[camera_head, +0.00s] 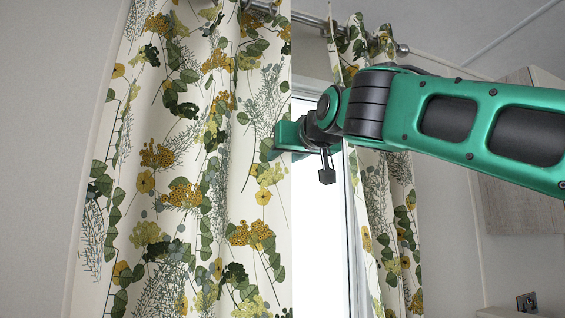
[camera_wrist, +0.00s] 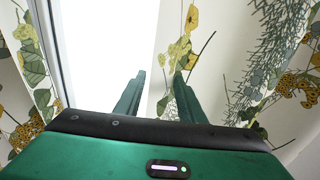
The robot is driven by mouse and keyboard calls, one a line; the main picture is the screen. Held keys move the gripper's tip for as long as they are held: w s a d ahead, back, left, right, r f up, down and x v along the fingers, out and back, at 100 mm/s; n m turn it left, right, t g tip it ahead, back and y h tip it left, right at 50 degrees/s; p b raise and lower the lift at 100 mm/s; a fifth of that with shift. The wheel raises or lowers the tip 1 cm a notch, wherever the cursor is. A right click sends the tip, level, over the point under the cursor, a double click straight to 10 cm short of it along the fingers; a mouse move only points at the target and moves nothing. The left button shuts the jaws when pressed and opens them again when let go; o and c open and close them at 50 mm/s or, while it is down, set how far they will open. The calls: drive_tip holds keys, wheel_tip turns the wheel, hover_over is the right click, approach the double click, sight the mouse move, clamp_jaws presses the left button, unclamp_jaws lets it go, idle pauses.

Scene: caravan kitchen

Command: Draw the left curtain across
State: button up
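The left curtain (camera_head: 190,170), cream with yellow and green flowers, hangs in folds at the left of the window in the head view. Its free edge is beside the bright pane. My gripper (camera_head: 279,141) is at this edge, about mid-height in the picture; its fingertips are partly hidden there. In the wrist view, the two green fingers of my gripper (camera_wrist: 158,80) are apart. The edge of a flowered curtain (camera_wrist: 235,65) shows between them, with the pane to the left. I cannot tell whether either finger touches the cloth.
The bright window (camera_head: 318,210) lies right of the left curtain. The right curtain (camera_head: 385,200) hangs bunched beyond it, behind my arm. A metal rod (camera_head: 310,20) runs above both. A wooden cabinet (camera_head: 510,205) is on the right wall, with a socket (camera_head: 527,302) below.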

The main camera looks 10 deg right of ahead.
drive_tip(key=s+d, duration=0.2)
drive_tip(key=s, duration=0.8)
drive_tip(key=shift+s, duration=0.25)
drive_tip(key=shift+f, duration=0.1)
drive_tip(key=w+d+f+m+g+h, duration=0.25)
drive_tip(key=d+f, duration=0.45)
drive_tip(key=f, duration=0.5)
drive_tip(key=w+d+f+m+g+h, duration=0.1)
drive_tip(key=d+f+g+h, duration=0.15)
drive_tip(key=d+f, duration=0.75)
drive_tip(key=s+d+f+m+g, duration=0.1)
drive_tip(key=s+d+f+g, duration=0.25)
drive_tip(key=f, duration=0.65)
drive_tip(key=s+d+f+m+g, duration=0.1)
drive_tip(key=s+d+f+g, duration=0.2)
drive_tip(key=f, duration=0.7)
drive_tip(key=s+d+f+m+g+y, duration=0.1)
drive_tip(key=s+f+g, duration=0.2)
drive_tip(key=s+f, duration=0.7)
drive_tip(key=s+d+f+m+g, duration=0.2)
drive_tip(key=s+f+g, duration=0.1)
drive_tip(key=s+f, duration=0.8)
drive_tip(key=shift+s+d+f+y, duration=0.25)
drive_tip(key=shift+s+f+y, duration=0.05)
drive_tip(key=shift+s+y, duration=0.1)
